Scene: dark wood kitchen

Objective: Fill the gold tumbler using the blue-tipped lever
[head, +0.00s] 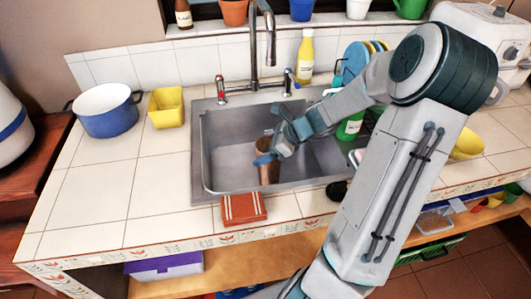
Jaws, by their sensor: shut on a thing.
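The gold tumbler (268,172) stands upright or nearly so in the sink basin (228,166), right of its middle. My gripper (267,157) is shut on the tumbler at its upper part, reaching in from the right. The tumbler's rim is partly hidden by my gripper. The blue-tipped lever (288,73) is on the right side of the tap, and a red-tipped lever (219,82) is on the left. The tall spout (262,22) arches above the basin. No water stream shows.
A blue pot (108,116) and a yellow container (166,108) stand left of the sink. A yellow bottle (305,58) is behind it. A green bottle (350,126) and a dish rack with plates stand at right. A red-brown cloth (243,209) lies at the front edge.

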